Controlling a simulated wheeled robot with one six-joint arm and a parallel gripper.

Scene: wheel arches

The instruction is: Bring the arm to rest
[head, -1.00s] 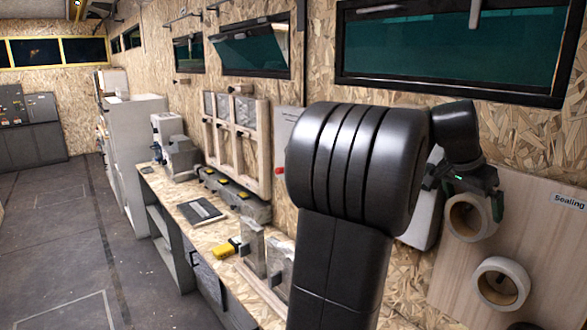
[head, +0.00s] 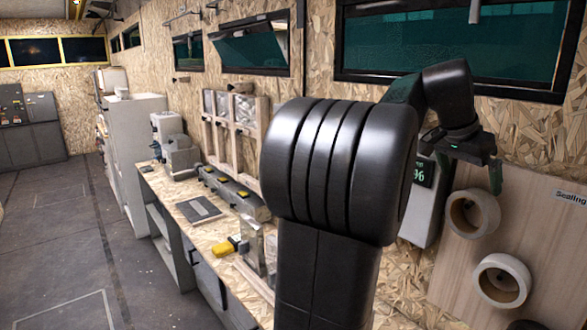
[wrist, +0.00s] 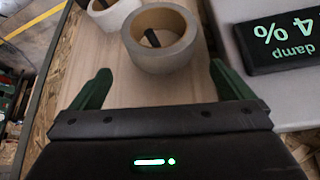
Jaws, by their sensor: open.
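My gripper (head: 462,162) is at the upper right in the head view, above and apart from the upper tape roll (head: 491,212). In the wrist view my gripper (wrist: 160,72) shows its two green fingers spread wide with nothing between them. The arm is raised, with its big black elbow in the middle of the head view. The upper roll hangs on the wooden board (head: 560,250), and the lower roll (head: 519,282) hangs below it. The wrist view shows the near roll (wrist: 165,60) beyond the fingers.
A grey meter with a dark display (head: 423,170) is on the wall left of the board; its display (wrist: 280,35) reads "damp 4 %" in the wrist view. A workbench (head: 190,212) with tools runs along the wall. Windows (head: 450,45) are above. The floor (head: 45,230) at left is clear.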

